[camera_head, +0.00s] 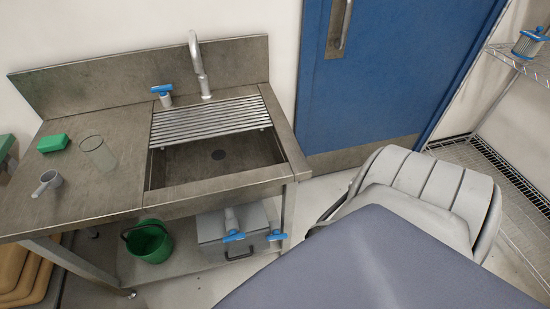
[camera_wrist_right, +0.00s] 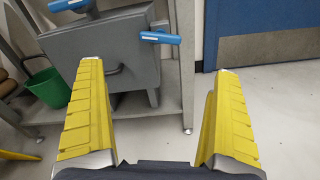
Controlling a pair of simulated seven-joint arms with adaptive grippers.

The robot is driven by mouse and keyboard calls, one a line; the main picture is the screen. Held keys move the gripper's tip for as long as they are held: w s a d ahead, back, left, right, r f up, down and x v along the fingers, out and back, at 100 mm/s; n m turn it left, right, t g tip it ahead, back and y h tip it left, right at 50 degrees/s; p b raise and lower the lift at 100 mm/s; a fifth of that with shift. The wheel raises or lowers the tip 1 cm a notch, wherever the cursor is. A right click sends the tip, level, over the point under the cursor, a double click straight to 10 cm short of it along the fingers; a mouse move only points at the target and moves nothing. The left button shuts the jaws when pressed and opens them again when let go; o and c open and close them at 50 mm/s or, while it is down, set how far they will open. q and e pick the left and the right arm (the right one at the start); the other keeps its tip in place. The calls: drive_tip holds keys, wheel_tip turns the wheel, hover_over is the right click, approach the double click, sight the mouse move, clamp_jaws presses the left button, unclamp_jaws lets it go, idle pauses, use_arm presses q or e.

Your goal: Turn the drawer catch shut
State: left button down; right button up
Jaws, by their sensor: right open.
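A grey steel drawer box (camera_head: 213,236) with a dark handle stands under the sink bench; its front also shows in the right wrist view (camera_wrist_right: 85,62). A blue lever (camera_head: 276,235) at its right side looks like the catch; it lies roughly level across the upper right edge in the wrist view (camera_wrist_right: 160,38). A second blue lever (camera_head: 234,237) sits by a grey stem near the box top, cut off above in the wrist view (camera_wrist_right: 70,5). My right gripper (camera_wrist_right: 151,66) is open and empty, yellow fingers wide apart, short of the drawer. My left gripper is out of view.
A green bucket (camera_head: 148,242) stands left of the drawer. A bench leg (camera_wrist_right: 187,70) rises just right of it. The bench carries a tap (camera_head: 199,68), a glass (camera_head: 98,153) and a green block (camera_head: 53,143). A blue door (camera_head: 385,70) is beyond.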

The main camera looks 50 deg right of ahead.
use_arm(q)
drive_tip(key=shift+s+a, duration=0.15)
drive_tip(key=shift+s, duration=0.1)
use_arm(e)
drive_tip(key=x, duration=1.7)
drive_tip(key=shift+w+d, duration=0.15)
drive_tip(key=c, duration=1)
drive_tip(key=n, duration=0.3)
drive_tip(key=shift+c, duration=0.2)
drive_tip(key=o, duration=1)
drive_tip(key=shift+o, duration=0.2)
